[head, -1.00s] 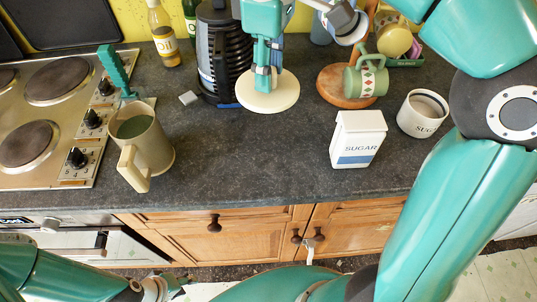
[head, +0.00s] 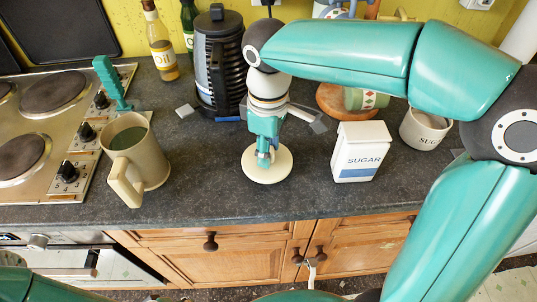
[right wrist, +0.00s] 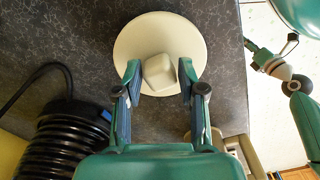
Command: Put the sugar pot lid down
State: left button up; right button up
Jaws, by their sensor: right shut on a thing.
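The sugar pot lid (head: 281,172) is a round cream disc with a blocky knob (right wrist: 158,73). It is level over the bare counter, left of the sugar packet; I cannot tell whether it touches. My right gripper (head: 264,158) points down and is shut on the knob. The right wrist view shows its fingers (right wrist: 158,82) on either side of the knob. The sugar pot (head: 424,130) stands open at the right, partly behind my right arm.
A white sugar packet (head: 361,154) stands right of the lid. A black kettle (head: 217,70) stands behind left, and a large cream mug (head: 138,158) stands left near the hob (head: 60,125). A green patterned mug (head: 371,99) is behind. Counter between mug and lid is clear.

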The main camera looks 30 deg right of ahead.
jog(key=shift+f, duration=1.1)
jog(key=shift+f, duration=0.15)
jog(key=o, duration=1.1)
notch_tip(320, 180, up, 12)
jog(key=shift+w+f+p, duration=0.1)
jog(key=shift+f+p, duration=0.15)
jog(key=shift+p, duration=0.55)
jog(key=shift+r, duration=0.4)
